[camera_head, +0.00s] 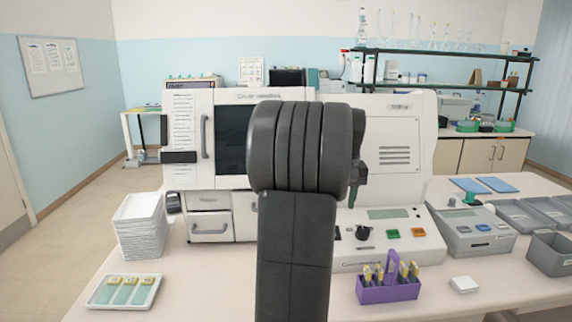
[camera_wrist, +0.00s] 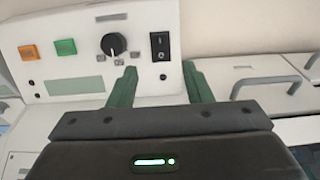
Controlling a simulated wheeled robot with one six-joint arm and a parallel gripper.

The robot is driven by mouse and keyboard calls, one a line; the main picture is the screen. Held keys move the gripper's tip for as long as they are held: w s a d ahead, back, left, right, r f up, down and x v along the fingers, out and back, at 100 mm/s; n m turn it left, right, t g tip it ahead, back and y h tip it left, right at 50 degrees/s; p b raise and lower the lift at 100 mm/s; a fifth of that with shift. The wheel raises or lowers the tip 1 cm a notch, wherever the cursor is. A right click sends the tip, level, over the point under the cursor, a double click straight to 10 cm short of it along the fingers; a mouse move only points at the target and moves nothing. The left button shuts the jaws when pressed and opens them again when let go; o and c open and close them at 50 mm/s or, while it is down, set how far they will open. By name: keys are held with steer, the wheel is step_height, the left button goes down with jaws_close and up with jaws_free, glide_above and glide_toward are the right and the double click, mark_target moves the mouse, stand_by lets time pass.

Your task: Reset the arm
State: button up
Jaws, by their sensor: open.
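My arm rises in the middle of the head view and hides part of the white staining machine (camera_head: 390,180) behind it. In the wrist view my gripper (camera_wrist: 160,80) has its two green fingers spread apart with nothing between them. Its fingers point toward the machine's control panel (camera_wrist: 75,60), which has a black knob (camera_wrist: 114,44), a rocker switch (camera_wrist: 160,46), an orange button (camera_wrist: 29,51) and a green button (camera_wrist: 66,47). In the head view only a small dark green part of the gripper shows beside the arm.
On the table are a tray of slides (camera_head: 124,304), a stack of white trays (camera_head: 140,240), a purple rack (camera_head: 388,292) with several bottles, a small white block (camera_head: 464,284), a grey device (camera_head: 470,238) and grey bins (camera_head: 550,254).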

steer(key=f, duration=0.6)
steer(key=w+f, duration=0.1)
steer(key=f, duration=0.2)
steer(key=shift+w+f, duration=0.1)
steer(key=shift+f, duration=0.2)
steer(key=shift+b, duration=0.35)
steer(key=shift+r, duration=0.1)
steer(key=shift+r, duration=0.15)
